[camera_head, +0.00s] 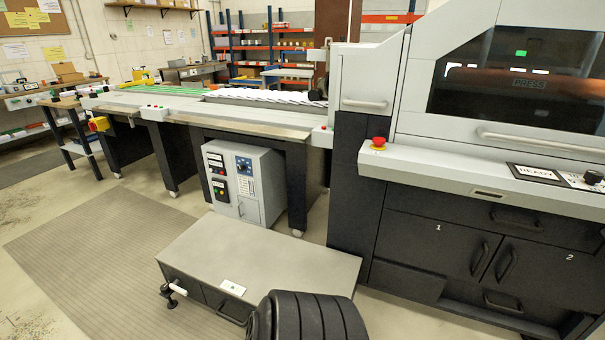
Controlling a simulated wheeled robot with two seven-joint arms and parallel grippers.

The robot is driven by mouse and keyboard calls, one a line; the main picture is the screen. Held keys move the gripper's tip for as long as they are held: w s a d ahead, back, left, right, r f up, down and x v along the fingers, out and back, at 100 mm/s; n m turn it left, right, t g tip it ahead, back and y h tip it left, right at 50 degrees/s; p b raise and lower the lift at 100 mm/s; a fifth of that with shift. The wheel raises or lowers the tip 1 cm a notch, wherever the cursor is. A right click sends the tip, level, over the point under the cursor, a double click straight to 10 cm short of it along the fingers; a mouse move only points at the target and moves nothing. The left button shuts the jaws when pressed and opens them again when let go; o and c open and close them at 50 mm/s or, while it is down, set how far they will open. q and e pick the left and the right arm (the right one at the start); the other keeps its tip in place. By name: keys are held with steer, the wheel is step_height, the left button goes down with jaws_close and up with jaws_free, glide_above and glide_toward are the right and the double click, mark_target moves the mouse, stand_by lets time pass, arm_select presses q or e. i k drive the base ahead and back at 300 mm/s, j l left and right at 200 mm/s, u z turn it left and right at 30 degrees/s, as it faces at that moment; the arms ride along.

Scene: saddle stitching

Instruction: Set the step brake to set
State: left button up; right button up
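The step (265,250) is a low box with a grey top and dark sides, standing on the floor in front of the machine. A small lever with a white end (178,288) on a black bracket sticks out at the step's left front corner; it looks like the step brake. The white end points to the right and slightly down. Its set or released marking cannot be read. A small white label (232,286) is on the step's front edge. Neither of my grippers shows in this view.
A black ribbed part at the bottom middle covers the step's front right corner. The grey machine with a red emergency button (379,142) stands behind and right. A grey control cabinet (243,182) is behind the step. A ribbed mat (95,240) lies clear to the left.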

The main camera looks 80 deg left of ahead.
mark_target(173, 285)
steer(key=u, duration=3.45)
